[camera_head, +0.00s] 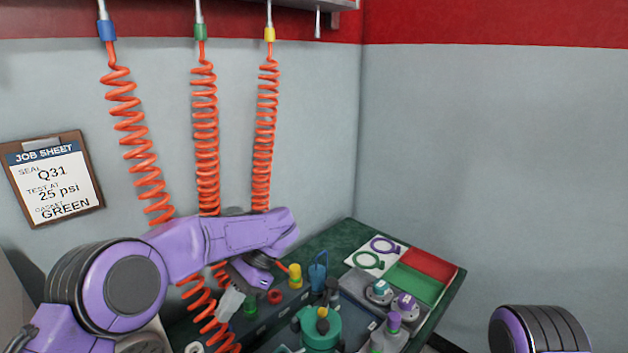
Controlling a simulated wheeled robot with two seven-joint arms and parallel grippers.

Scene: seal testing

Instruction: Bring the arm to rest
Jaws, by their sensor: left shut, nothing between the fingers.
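My left arm comes in from the lower left, and its purple forearm reaches across in front of the hoses. My left gripper (231,302) hangs below the wrist, pointing down and left over the back left part of the bench. It looks shut with nothing held, close to the coils of an orange hose. Part of it is hidden by the forearm. A joint of my right arm shows at the lower right edge; the right gripper is out of the picture.
Orange coiled hoses with blue (107,31), green (201,32) and yellow (269,34) collars hang from above. The green bench (341,233) holds a teal pot (320,333), several fittings, and a red and green tray (427,263). A job sheet (54,180) hangs at left. Space at right is clear.

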